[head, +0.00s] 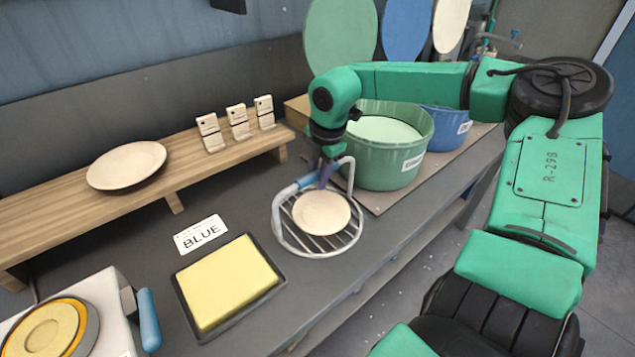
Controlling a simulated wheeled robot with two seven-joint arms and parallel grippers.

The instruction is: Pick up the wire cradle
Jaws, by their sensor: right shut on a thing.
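The wire cradle (277,222) is a round basket of pale wire with a raised handle at its back. It stands in the middle of the dark counter and holds a round cream plate (322,213). My right gripper (326,176) reaches down from above and is shut on the cradle's handle at the back. The fingertips are small and partly hidden by the wires. I cannot tell whether the cradle is touching the counter. My left gripper is not in view.
A green tub (400,160) and a blue tub (447,128) stand close behind on the right. A yellow pad in a black tray (226,285) and a BLUE card (201,234) lie to the left. A wooden shelf (70,226) carries another plate (126,165).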

